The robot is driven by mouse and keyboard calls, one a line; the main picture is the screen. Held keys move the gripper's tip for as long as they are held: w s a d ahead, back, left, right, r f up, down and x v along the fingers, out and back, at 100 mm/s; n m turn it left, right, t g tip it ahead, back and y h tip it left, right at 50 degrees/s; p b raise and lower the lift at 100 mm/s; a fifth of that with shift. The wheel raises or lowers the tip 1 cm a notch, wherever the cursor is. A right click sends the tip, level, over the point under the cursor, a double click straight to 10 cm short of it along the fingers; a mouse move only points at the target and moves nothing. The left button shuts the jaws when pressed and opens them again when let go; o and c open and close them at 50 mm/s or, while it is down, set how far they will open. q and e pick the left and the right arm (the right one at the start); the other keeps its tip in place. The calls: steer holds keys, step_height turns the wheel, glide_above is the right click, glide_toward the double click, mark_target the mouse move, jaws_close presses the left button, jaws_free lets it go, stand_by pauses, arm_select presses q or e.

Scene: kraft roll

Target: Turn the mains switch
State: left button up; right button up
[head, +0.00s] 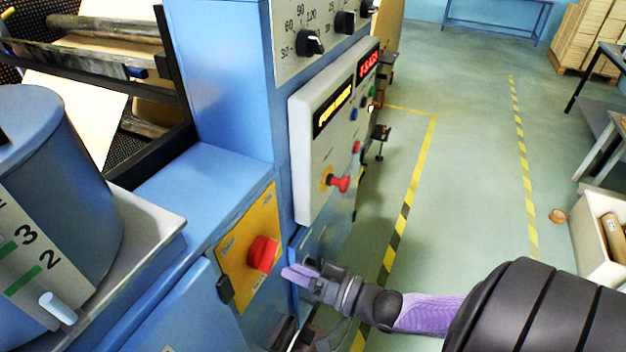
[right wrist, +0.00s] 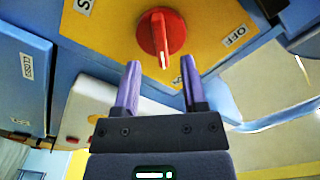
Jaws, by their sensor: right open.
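The mains switch is a red rotary knob (head: 263,254) on a yellow plate (head: 236,262) on the blue machine's front. In the right wrist view the red knob (right wrist: 161,35) shows a pale pointer line, and the yellow plate (right wrist: 110,22) carries an OFF label to the knob's right. My right gripper (head: 290,274) is just to the right of the knob in the head view, its purple fingers apart. In the right wrist view the open fingers (right wrist: 156,85) are spaced apart below the knob, with nothing between them. My left gripper is not identifiable in view.
A grey control panel (head: 312,190) with a red button (head: 341,184) and lit displays is above and right of the switch. A blue drum (head: 60,190) stands at the left. The green floor (head: 470,190) with yellow-black tape is open at the right.

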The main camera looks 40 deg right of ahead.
steer(key=v, duration=0.5)
